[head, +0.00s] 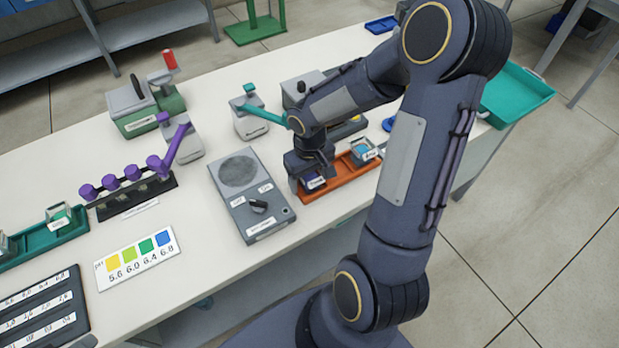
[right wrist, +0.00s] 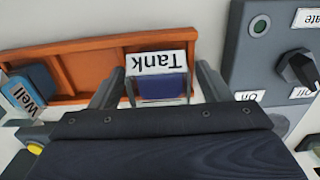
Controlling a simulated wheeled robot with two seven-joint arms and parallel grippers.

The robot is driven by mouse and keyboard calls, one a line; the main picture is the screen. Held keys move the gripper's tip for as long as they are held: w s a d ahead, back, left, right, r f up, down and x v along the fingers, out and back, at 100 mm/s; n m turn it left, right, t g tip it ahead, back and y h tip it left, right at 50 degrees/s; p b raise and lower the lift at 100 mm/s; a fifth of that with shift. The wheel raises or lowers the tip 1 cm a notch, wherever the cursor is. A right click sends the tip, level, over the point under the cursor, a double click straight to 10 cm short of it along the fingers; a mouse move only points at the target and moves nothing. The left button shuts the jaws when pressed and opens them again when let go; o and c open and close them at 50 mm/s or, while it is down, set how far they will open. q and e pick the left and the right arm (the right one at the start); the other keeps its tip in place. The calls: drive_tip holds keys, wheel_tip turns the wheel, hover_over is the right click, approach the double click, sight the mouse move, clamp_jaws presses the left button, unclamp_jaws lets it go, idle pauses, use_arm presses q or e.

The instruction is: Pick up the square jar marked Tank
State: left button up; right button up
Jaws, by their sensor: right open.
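The square jar marked Tank (right wrist: 162,88) has a dark blue content and a white label. It stands in the left end of the orange tray (head: 352,180), whose floor also shows in the right wrist view (right wrist: 85,62). In the head view the jar (head: 314,182) is partly hidden under my right gripper (head: 310,176). In the right wrist view my right gripper (right wrist: 158,90) is open, with one finger on each side of the jar. Small gaps seem to show between fingers and jar. My left gripper is not in view.
A grey stirrer-like device (head: 250,195) with a knob is left of the tray. A pH colour card (head: 138,259) and purple-capped rack (head: 130,190) lie further left. A teal tray (head: 515,95) is at the right.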

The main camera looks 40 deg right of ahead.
drive_tip(key=c, duration=1.1)
drive_tip(key=shift+r, duration=0.1)
